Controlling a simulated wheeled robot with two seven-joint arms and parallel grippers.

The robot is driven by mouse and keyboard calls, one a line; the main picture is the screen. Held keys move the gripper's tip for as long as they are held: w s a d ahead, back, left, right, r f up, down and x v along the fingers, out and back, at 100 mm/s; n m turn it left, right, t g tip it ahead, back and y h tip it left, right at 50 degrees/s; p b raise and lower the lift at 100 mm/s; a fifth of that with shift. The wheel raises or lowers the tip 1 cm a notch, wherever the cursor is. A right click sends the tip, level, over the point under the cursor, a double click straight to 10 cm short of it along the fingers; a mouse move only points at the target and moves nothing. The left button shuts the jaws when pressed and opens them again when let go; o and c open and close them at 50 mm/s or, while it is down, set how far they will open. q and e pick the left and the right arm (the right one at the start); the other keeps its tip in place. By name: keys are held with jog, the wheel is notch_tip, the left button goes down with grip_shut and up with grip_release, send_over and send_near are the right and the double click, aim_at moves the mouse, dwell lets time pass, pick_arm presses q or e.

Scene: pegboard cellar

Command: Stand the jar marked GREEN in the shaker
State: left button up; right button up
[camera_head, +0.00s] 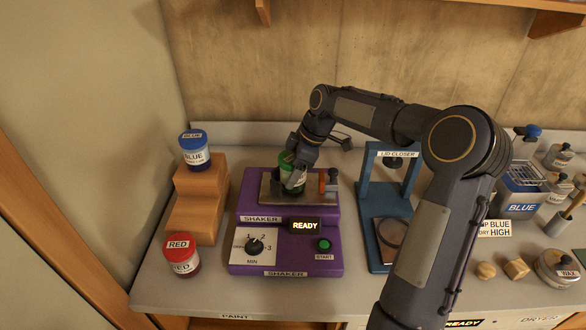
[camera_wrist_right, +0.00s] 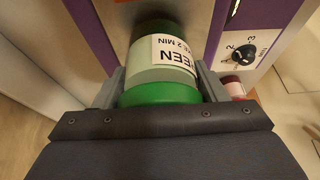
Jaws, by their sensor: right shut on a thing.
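The jar marked GREEN (camera_head: 285,158) has a green lid and is at the left part of the shaker's metal bed, partly hidden by my gripper. My right gripper (camera_head: 293,182) is shut on it; in the right wrist view the jar (camera_wrist_right: 164,72) sits between both fingers, its label partly readable. I cannot tell whether its base touches the bed. The purple shaker (camera_head: 249,202) has a MIN dial (camera_head: 254,246), a lit READY display (camera_head: 306,225) and a green START button (camera_head: 324,245). An orange-topped clamp part (camera_head: 333,176) stands on the bed's right. My left gripper is not in view.
A wooden step stand (camera_head: 190,215) left of the shaker holds a BLUE jar (camera_head: 195,158); a RED jar (camera_head: 182,262) stands in front. A blue lid closer (camera_head: 366,200) is close on the right. Farther right are a BLUE container (camera_head: 522,200), tins and wooden pieces.

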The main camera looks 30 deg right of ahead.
jog(key=shift+f, duration=0.15)
jog(key=shift+f, duration=0.15)
jog(key=o, duration=1.2)
jog(key=v, duration=1.2)
jog(key=s+a+m+t+h, duration=0.1)
jog(key=s+a+m, duration=0.4)
jog(key=s+a, duration=0.55)
jog(key=s+a+f+m, duration=0.1)
jog(key=s+f+m, duration=0.1)
jog(key=s, duration=0.3)
jog(key=s+a+f+m+t, duration=0.1)
jog(key=s+a+f+m, duration=0.1)
jog(key=s, duration=0.4)
jog(key=s+a+f+m+t+y, duration=0.1)
jog(key=s+a+f+m, duration=0.1)
jog(key=s+f+m, duration=0.2)
jog(key=shift+s+f, duration=0.5)
jog(key=shift+s, duration=0.25)
